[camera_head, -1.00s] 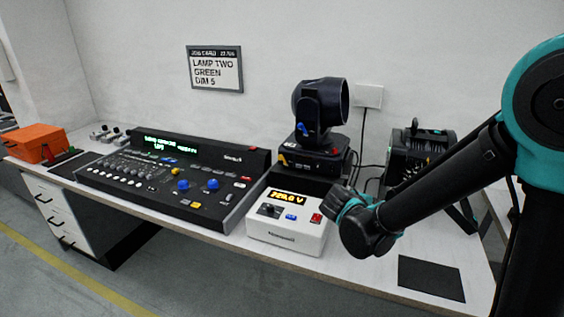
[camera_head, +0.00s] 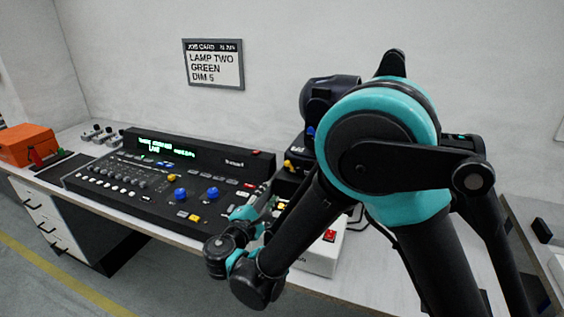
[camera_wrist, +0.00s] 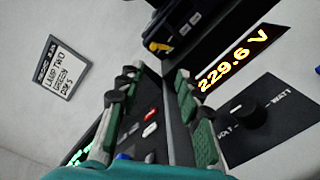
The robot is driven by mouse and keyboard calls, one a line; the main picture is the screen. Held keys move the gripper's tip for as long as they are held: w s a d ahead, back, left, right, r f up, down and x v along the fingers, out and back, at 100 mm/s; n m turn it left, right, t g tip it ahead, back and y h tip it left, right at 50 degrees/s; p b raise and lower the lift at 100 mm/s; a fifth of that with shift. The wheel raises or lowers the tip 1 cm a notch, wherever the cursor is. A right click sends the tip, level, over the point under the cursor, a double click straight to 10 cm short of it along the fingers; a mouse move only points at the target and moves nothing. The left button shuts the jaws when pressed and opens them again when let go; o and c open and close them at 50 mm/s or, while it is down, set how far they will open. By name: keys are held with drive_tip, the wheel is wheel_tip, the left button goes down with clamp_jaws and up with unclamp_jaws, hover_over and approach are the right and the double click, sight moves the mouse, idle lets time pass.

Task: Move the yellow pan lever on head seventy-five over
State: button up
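The dark moving-head lamp (camera_head: 318,100) stands on the bench against the wall, mostly hidden behind my arm in the head view. Its yellow lever (camera_head: 289,165) shows low on its left side. The lever also shows at the top of the wrist view (camera_wrist: 157,45), on the dark lamp base, beyond my fingertips. A blue lever (camera_head: 310,131) is on the lamp above it. My gripper (camera_wrist: 156,78) is open and empty, its two green-padded fingers apart. In the head view my gripper (camera_head: 262,198) is above the bench front, between console and white meter box, apart from the lamp.
The lighting console (camera_head: 150,185) lies left of my gripper. The white meter box (camera_head: 318,258) is partly hidden by my arm; its display (camera_wrist: 240,59) reads 229.6 V. A job card (camera_head: 213,64) hangs on the wall. An orange box (camera_head: 28,145) sits far left.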

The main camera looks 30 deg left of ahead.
drive_tip(key=shift+s+a, duration=0.3)
drive_tip(key=shift+a, duration=0.2)
drive_tip(key=shift+w+a, duration=0.1)
drive_tip(key=shift+a, duration=0.05)
drive_tip(key=w+a, duration=0.2)
drive_tip(key=w, duration=1.5)
clamp_jaws()
